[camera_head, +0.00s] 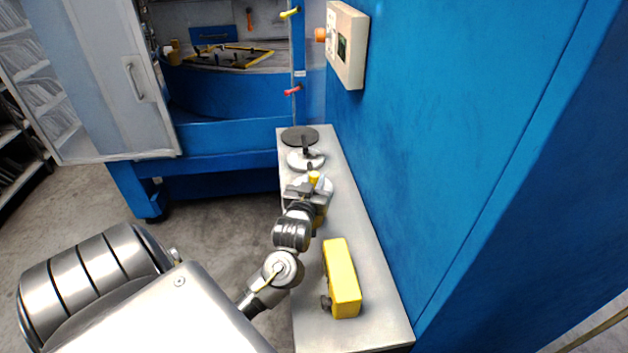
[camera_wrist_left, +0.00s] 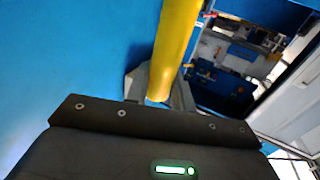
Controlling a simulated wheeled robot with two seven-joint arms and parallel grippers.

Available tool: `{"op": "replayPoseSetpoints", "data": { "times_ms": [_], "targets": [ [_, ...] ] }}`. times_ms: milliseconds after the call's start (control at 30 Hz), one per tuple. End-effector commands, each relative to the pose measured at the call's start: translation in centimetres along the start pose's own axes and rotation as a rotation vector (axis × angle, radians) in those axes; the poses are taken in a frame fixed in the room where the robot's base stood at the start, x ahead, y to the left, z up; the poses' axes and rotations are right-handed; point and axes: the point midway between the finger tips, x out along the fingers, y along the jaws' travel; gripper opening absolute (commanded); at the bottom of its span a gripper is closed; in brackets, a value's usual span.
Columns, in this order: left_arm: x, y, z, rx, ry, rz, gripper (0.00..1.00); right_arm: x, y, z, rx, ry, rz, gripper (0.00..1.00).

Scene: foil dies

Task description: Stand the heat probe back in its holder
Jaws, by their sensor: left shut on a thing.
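The heat probe shows as a yellow handle (camera_head: 314,178) in the head view, at the end of my left arm above the narrow grey ledge. In the left wrist view, the probe (camera_wrist_left: 175,48) is a thick yellow cylinder running up from between the fingers. My left gripper (camera_head: 306,190) is shut on it; its fingers (camera_wrist_left: 160,90) stand on either side of the cylinder. The probe's lower end is hidden by the gripper. A pale round piece shows behind the gripper, and I cannot tell whether it is the holder. My right gripper is not in view.
A yellow box (camera_head: 342,278) stands on the near part of the ledge (camera_head: 375,315). A dark disc (camera_head: 300,136) and a pale disc with a dark post (camera_head: 305,160) are at its far end. A blue wall (camera_head: 450,140) with a control box (camera_head: 347,45) borders the right side.

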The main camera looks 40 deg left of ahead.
Motion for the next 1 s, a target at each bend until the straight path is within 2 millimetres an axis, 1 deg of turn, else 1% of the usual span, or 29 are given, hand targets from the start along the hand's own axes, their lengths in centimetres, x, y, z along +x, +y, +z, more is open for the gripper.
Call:
{"op": "replayPoseSetpoints", "data": {
  "times_ms": [367,400,567,867,967,1000],
  "targets": [
    [0.0,0.0,1.0,0.000,0.000,0.000,0.00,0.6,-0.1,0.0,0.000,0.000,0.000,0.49],
    [0.0,0.0,0.9,0.000,0.000,0.000,0.29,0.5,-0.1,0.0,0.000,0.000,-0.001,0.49],
    [0.0,0.0,0.9,0.000,0.000,0.000,0.49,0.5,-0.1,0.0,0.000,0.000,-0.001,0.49],
    [-0.2,0.0,1.0,-0.001,-0.001,0.000,0.49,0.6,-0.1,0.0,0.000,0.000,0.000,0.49],
    [-1.1,0.0,1.2,-0.003,-0.002,0.001,0.49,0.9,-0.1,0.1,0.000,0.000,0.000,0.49],
    [-1.7,0.0,1.2,-0.003,-0.001,0.001,0.49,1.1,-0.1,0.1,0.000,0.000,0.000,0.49]
  ]
}}
